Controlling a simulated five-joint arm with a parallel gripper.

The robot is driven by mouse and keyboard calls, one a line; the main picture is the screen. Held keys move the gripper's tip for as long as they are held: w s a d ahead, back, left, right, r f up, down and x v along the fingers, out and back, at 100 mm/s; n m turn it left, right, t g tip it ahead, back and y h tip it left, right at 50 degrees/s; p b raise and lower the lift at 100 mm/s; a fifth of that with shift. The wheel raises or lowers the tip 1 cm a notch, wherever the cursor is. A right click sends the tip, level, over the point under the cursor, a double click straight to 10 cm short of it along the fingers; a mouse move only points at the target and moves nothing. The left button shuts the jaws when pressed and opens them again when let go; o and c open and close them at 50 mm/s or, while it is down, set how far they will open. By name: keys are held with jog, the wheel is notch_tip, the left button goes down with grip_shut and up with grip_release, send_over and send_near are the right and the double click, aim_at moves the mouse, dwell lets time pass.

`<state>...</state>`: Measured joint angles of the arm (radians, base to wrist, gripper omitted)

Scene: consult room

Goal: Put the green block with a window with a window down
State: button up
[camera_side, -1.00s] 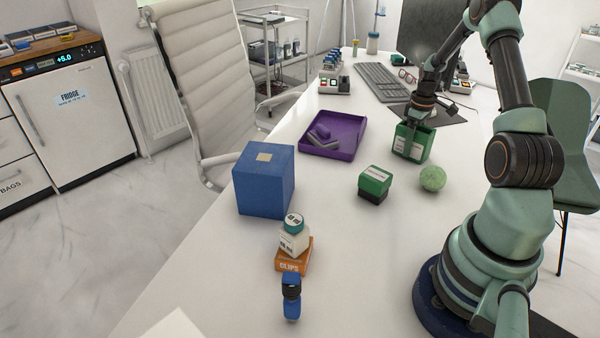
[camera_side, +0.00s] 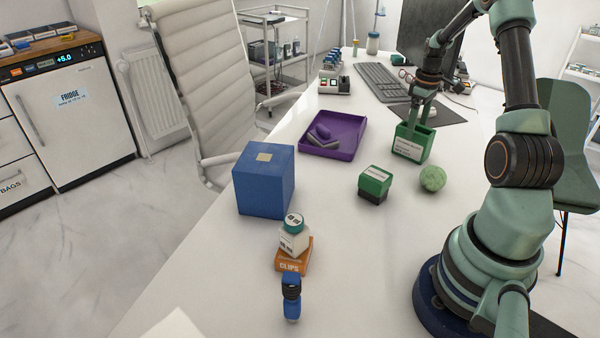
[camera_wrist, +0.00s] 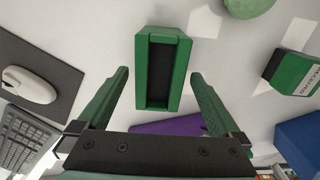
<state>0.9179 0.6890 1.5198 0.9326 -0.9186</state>
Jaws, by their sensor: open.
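The green block with a window (camera_side: 409,148) stands on the white table, with a white label on the side facing the side camera. In the wrist view the block (camera_wrist: 142,75) shows its long dark recess facing up toward the camera. My gripper (camera_side: 420,118) is open above the block and empty. In the wrist view the fingers of my gripper (camera_wrist: 160,75) are spread to the left and right of the block, with a gap on both sides.
A green ball (camera_side: 432,178) and a green-and-black box (camera_side: 374,184) stand nearby. A purple tray (camera_side: 345,152) holds small items. A blue cube (camera_side: 263,180), a bottle on an orange box (camera_side: 294,262), a keyboard (camera_side: 380,80) and a mouse (camera_wrist: 30,85) are also on the table.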

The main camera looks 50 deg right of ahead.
notch_tip(320, 180, up, 6)
jog(key=shift+w+f, duration=0.1)
jog(key=w+a+r+t+h, duration=0.1)
jog(key=w+a+r, duration=0.3)
jog(key=a, duration=0.5)
jog(key=w+a+r+t, duration=0.1)
jog(key=w+a+r, duration=0.1)
jog(key=a+r, duration=0.55)
jog(key=s+a+t, duration=0.1)
jog(key=s+a, duration=0.2)
jog(key=a, duration=0.7)
jog(key=s+a+t+y, duration=0.1)
jog(key=s+a+t, duration=0.1)
jog(key=a, duration=0.9)
jog(key=shift+s+a+r+t, duration=0.15)
jog(key=shift+s+a+t, duration=0.15)
jog(key=shift+s, duration=0.6)
